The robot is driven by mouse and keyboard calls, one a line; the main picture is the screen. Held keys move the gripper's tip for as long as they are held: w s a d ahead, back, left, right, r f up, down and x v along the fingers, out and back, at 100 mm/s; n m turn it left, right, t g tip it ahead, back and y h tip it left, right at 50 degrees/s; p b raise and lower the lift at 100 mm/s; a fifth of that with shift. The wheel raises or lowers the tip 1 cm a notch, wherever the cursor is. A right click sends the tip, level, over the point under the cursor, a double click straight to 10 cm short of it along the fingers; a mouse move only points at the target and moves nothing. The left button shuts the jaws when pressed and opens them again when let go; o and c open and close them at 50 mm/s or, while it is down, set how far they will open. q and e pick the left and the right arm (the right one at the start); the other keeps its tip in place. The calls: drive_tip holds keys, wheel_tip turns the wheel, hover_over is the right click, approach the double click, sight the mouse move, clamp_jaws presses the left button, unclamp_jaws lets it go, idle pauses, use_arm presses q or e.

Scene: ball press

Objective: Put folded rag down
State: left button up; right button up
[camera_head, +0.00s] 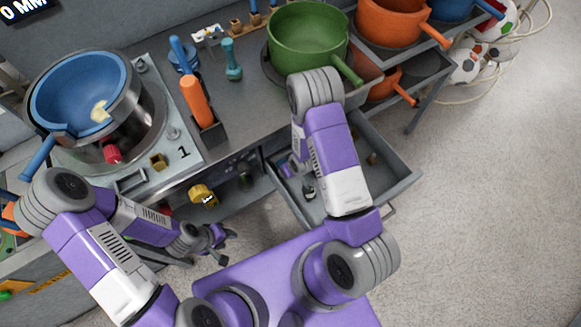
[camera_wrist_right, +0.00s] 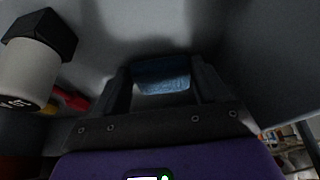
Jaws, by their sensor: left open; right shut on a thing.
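In the right wrist view my right gripper (camera_wrist_right: 164,88) is shut on the blue folded rag (camera_wrist_right: 162,72), which shows between its two dark fingers. The rag is close to a grey surface; I cannot tell whether it touches it. In the head view the rag and the right fingertips are hidden behind my right arm, which reaches over the open grey drawer (camera_head: 398,186). My left gripper (camera_head: 224,245) is open and empty, low in front of the bench, left of the drawer.
A white cylinder with a black cap (camera_wrist_right: 32,68) stands left of the right gripper. A blue bowl (camera_head: 75,85) sits in the press at left. A green pot (camera_head: 308,40) stands on the bench (camera_head: 235,110). Orange pots (camera_head: 390,22) are at the right.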

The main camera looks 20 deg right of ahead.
drive_tip(key=shift+f, duration=0.2)
drive_tip(key=o, duration=0.9)
drive_tip(key=shift+r, duration=0.1)
drive_tip(key=shift+o, duration=0.2)
drive_tip(key=shift+r, duration=0.35)
drive_tip(key=p+v, duration=0.3)
drive_tip(key=v, duration=0.8)
drive_tip(key=shift+s+r, duration=0.15)
drive_tip(key=shift+r, duration=0.15)
